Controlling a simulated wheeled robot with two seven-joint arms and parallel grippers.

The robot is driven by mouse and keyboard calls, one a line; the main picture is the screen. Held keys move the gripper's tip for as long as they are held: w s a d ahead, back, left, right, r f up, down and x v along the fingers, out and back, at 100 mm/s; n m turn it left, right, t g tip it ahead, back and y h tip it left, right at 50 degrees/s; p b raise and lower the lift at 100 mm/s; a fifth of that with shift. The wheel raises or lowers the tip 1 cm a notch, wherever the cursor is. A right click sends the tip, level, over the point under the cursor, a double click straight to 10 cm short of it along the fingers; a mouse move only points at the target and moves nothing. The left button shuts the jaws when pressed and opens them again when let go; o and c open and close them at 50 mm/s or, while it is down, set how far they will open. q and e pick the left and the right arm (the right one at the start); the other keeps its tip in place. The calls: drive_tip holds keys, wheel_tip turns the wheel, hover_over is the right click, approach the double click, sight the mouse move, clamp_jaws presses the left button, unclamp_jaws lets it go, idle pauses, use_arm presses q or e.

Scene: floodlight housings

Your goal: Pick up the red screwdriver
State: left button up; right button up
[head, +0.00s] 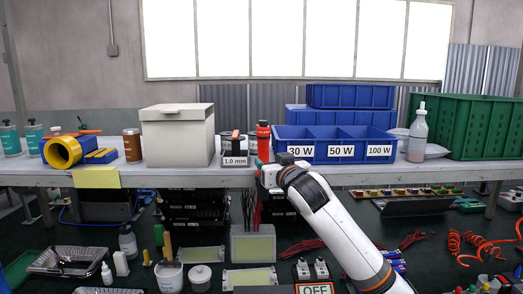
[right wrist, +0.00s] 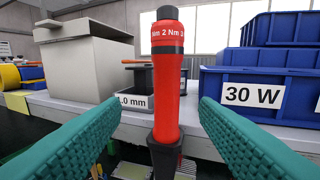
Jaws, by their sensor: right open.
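The red screwdriver (head: 263,143) stands upright at the front edge of the bench in the head view, beside the grey bin marked 1.0 mm. In the right wrist view the red screwdriver (right wrist: 166,75) has a black cap, "2 Nm" lettering and a black lower part. My right gripper (head: 262,165) is at the bench edge, just in front of and below it. Its teal fingers (right wrist: 146,110) are spread wide, one on each side of the screwdriver, with gaps on both sides. The screwdriver's lower end is hidden in the head view. My left gripper is out of view.
The small grey bin (head: 235,158) is close on the left, with a large grey box (head: 178,137) beyond it. A blue bin row (head: 335,145) marked 30 W, 50 W and 100 W stands close on the right. A green crate (head: 468,126) is at far right.

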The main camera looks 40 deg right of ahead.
sight(266, 153)
drive_tip(key=p+x, duration=0.1)
drive_tip(key=x, duration=0.2)
drive_tip(key=shift+w+d, duration=0.2)
drive_tip(key=p+x, duration=0.3)
drive_tip(key=x, duration=0.1)
drive_tip(key=shift+s+d+r, duration=0.1)
drive_tip(key=shift+d+r, duration=0.15)
drive_tip(key=shift+d, duration=0.05)
drive_tip(key=shift+w+d+p, duration=0.15)
drive_tip(key=shift+w+p, duration=0.15)
drive_tip(key=shift+p, duration=0.05)
drive_tip(key=shift+w+f, duration=0.2)
drive_tip(key=shift+w, duration=0.1)
drive_tip(key=shift+w+d+f, duration=0.1)
drive_tip(key=c, duration=1)
drive_tip(key=shift+c, duration=0.7)
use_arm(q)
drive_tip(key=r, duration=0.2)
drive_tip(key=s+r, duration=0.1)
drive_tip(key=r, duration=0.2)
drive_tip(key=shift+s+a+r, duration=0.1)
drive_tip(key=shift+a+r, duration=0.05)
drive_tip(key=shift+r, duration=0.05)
